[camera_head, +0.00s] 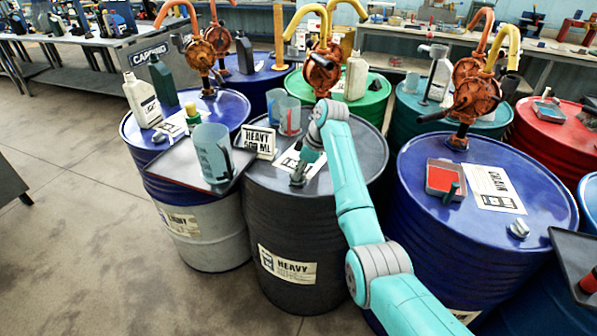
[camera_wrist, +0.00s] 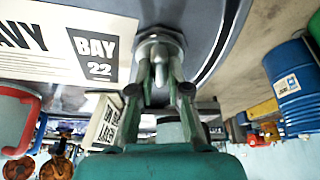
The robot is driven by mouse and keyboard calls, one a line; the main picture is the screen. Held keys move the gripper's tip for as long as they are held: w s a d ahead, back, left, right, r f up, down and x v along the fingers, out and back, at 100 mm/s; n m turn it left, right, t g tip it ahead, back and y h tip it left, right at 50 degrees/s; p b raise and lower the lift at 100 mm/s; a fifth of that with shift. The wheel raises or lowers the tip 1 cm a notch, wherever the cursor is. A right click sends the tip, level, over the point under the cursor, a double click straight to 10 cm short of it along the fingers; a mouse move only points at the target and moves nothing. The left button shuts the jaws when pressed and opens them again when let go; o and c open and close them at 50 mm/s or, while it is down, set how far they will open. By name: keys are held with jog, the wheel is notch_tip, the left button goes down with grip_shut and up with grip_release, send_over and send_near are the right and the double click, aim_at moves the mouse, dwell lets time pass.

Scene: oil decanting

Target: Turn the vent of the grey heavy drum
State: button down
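The grey heavy drum (camera_head: 262,222) stands in the middle of the front row, with a HEAVY label on its side. Its vent (camera_head: 297,181) is a small metal fitting near the front left of the lid. In the wrist view the vent (camera_wrist: 160,45) shows as a metal collar with a narrow stem. My gripper (camera_head: 302,168) reaches down to it from above. In the wrist view my gripper (camera_wrist: 160,78) has its fingers drawn in on both sides of the stem and looks shut on it. The fingers partly hide the stem.
A dark tray (camera_head: 180,168) with a clear jug (camera_head: 213,152) overhangs the drum's left edge. A HEAVY 500 ML sign (camera_head: 258,141) stands behind the vent. Blue drums (camera_head: 165,190) (camera_head: 430,235) crowd both sides. Orange pumps (camera_head: 322,72) rise behind. Open floor lies left.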

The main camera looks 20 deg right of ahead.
jog(key=shift+m, duration=0.3)
jog(key=m+t+h, duration=0.1)
jog(key=m, duration=0.2)
jog(key=shift+s+m, duration=0.1)
jog(key=shift+m, duration=0.3)
jog(key=m, duration=0.2)
jog(key=m+t+h, duration=0.1)
jog(key=m, duration=0.1)
jog(key=shift+a+m+h, duration=0.1)
jog(key=shift+m+h, duration=0.2)
jog(key=m+h, duration=0.1)
jog(key=m, duration=0.3)
jog(key=shift+a+h, duration=0.1)
jog(key=shift+h, duration=0.3)
jog(key=shift+m+h, duration=0.8)
jog(key=shift+m, duration=1.7)
jog(key=c, duration=1.1)
grip_release()
